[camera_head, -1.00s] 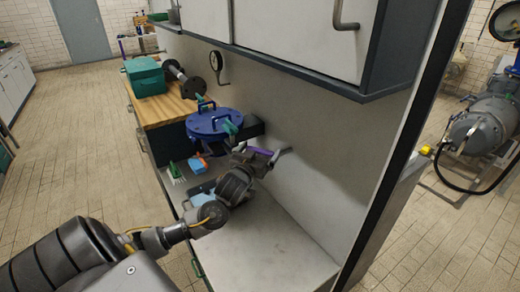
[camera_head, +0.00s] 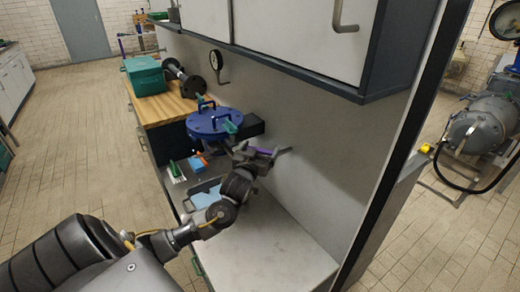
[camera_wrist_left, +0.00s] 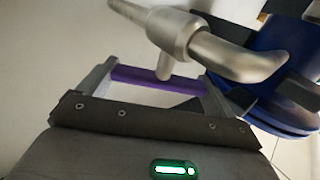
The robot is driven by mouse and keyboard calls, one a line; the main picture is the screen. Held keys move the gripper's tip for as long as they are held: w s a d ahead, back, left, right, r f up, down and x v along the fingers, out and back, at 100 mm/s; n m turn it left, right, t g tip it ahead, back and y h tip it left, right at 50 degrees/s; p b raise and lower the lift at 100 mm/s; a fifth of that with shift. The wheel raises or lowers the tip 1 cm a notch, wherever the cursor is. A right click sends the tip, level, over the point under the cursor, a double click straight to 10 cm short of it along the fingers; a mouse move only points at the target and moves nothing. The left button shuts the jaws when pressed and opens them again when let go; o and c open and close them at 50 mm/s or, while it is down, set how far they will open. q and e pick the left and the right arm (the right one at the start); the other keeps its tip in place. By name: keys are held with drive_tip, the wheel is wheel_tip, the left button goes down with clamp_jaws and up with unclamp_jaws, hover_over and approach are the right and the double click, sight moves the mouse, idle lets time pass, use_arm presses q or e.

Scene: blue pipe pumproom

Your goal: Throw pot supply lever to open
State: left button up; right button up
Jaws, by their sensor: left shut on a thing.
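The purple lever (camera_head: 265,151) sits by the back wall, to the right of the blue lidded pot (camera_head: 213,122). My left gripper (camera_head: 260,157) is shut on it. In the left wrist view the purple lever (camera_wrist_left: 150,82) spans between the two fingers of the gripper (camera_wrist_left: 155,90), which partly hide its ends. A grey metal pipe with a short stem (camera_wrist_left: 165,65) passes just beyond the lever. The blue pot (camera_wrist_left: 270,75) also shows at the right of that view. The right gripper is not in view.
A blue item (camera_head: 208,195) lies in a tray on the grey counter (camera_head: 265,245). A small blue and orange item (camera_head: 198,163) sits below the pot. A green box (camera_head: 146,76) stands on the wooden top. A wall cabinet (camera_head: 300,35) overhangs the counter. The front counter is clear.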

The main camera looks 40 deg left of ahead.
use_arm(q)
drive_tip(key=n+g+y+p, duration=0.1)
drive_tip(key=n+y+p, duration=0.1)
drive_tip(key=n+g+y+p, duration=0.2)
drive_tip(key=y, duration=0.1)
drive_tip(key=shift+d+r, duration=0.15)
drive_tip(key=shift+r, duration=0.05)
drive_tip(key=shift+f+n+g+y+p, duration=0.15)
drive_tip(key=shift+n+g+y+p, duration=0.3)
drive_tip(key=shift+n+g+y, duration=0.85)
drive_tip(key=shift+g+y, duration=0.3)
drive_tip(key=shift+w+f+n+g+y+b, duration=0.15)
drive_tip(key=shift+n+g+y+b, duration=0.15)
drive_tip(key=shift+n+g+y, duration=0.6)
drive_tip(key=n+g+b, duration=0.1)
drive_tip(key=g, duration=0.1)
drive_tip(key=shift+n+g+y, duration=0.3)
drive_tip(key=shift+n+g+y+b, duration=0.3)
drive_tip(key=shift+n+g+b, duration=0.25)
drive_tip(key=shift+g, duration=0.35)
drive_tip(key=shift+a, duration=0.2)
